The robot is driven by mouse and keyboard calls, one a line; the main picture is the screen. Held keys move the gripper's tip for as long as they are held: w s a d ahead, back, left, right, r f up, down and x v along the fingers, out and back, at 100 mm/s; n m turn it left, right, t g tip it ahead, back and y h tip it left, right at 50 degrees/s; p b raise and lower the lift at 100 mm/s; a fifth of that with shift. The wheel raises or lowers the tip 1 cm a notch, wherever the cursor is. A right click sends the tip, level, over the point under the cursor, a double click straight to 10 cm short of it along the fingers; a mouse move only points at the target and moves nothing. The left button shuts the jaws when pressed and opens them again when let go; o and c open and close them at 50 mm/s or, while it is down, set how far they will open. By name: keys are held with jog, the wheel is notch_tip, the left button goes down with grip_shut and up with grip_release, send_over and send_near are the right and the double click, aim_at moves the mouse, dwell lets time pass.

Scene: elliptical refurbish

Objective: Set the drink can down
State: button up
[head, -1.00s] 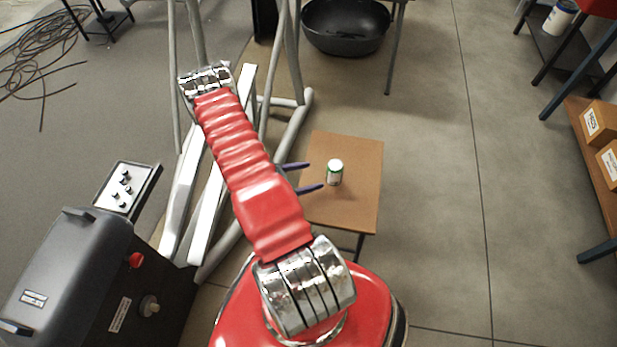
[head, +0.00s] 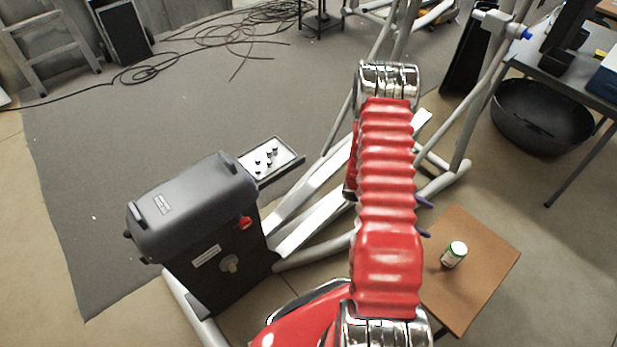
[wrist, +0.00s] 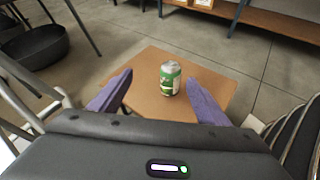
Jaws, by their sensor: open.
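The drink can (head: 453,254) is green and white with a silver top. It stands upright on a small brown table (head: 486,262), near the table's middle in the wrist view. My gripper (head: 424,217) is mostly hidden behind my red arm in the head view; only its purple fingertips show, left of the can and apart from it. In the wrist view my gripper (wrist: 157,92) is open, its two purple fingers wide apart. The can (wrist: 170,78) shows in the gap between them, beyond the fingertips, and does not appear to touch either finger.
A grey elliptical machine (head: 190,205) with pale rails (head: 317,212) stands left of the table. A tray with small dark parts (head: 268,160) sits beside it. A black basin (head: 541,115) lies at the back right. Cables (head: 235,35) cross the floor at the back.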

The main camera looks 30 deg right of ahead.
jog(key=w+a+r+m+t+y, duration=0.2)
jog(key=w+a+r+m, duration=0.15)
jog(key=a+r, duration=0.65)
jog(key=w+a+r+m+t+y, duration=0.25)
jog(key=w+a+r, duration=0.3)
jog(key=r, duration=0.85)
jog(key=s+a+r+t+y, duration=0.1)
jog(key=a+r+t+y, duration=0.1)
jog(key=a+r, duration=0.3)
jog(key=s+a+r+m+t+y, duration=0.1)
jog(key=a+r+t, duration=0.3)
jog(key=a, duration=0.8)
jog(key=s+a+r+m+t+y, duration=0.1)
jog(key=s+a+r+t+y, duration=0.1)
jog(key=a+r, duration=0.5)
jog(key=shift+s+a+r+t+y, duration=0.35)
jog(key=shift+s+a+t, duration=0.3)
jog(key=shift+a, duration=0.65)
jog(key=shift+o, duration=0.5)
jog(key=shift+c, duration=0.5)
